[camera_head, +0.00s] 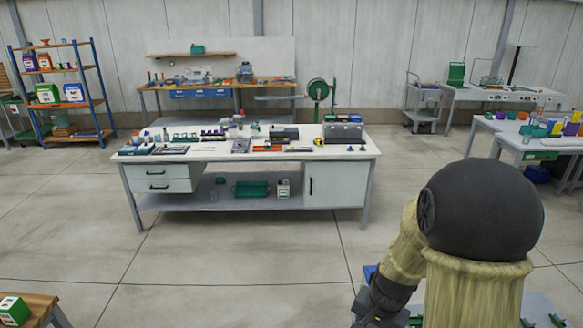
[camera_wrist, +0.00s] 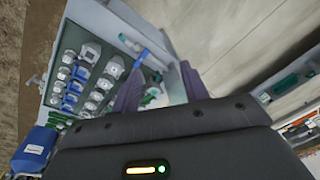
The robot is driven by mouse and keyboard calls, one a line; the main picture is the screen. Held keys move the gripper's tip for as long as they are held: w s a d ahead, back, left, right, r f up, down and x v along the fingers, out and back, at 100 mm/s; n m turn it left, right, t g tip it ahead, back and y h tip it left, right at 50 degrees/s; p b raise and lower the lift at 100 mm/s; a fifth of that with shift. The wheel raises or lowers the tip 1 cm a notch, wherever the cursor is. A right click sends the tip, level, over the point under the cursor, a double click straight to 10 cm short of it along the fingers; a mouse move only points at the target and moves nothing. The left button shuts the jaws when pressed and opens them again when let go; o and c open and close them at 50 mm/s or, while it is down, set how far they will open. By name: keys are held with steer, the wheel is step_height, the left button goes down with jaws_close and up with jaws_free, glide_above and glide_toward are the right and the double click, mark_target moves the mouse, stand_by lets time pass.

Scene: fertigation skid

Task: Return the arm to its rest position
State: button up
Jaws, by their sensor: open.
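My arm (camera_head: 480,215) rises at the lower right of the head view, bent, with a dark link (camera_head: 380,300) going down at its left. My gripper's fingertips do not show in that view. In the wrist view my gripper (camera_wrist: 162,82) shows two purple-grey fingers standing apart above the dark gripper body. Nothing is held between them. Behind the fingers is a grey-green panel or tray (camera_wrist: 85,28) with rows of grey, white and blue fittings (camera_wrist: 92,52). I cannot tell how far the fingers are from it.
A blue container (camera_wrist: 36,148) with a white label is at the wrist view's lower left. A white workbench (camera_head: 215,152) with tools stands mid-room, a shelf rack (camera_head: 62,90) at back left, another table (camera_head: 530,135) at right. The concrete floor (camera_head: 230,250) before the workbench is clear.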

steer(key=s+a+r+n+t, duration=0.1)
steer(key=s+a+r+n, duration=0.2)
steer(key=s+r+n, duration=0.3)
steer(key=shift+s+r+n, duration=0.25)
steer(key=shift+s+n, duration=0.3)
steer(key=shift+n, duration=0.05)
stand_by(0.5)
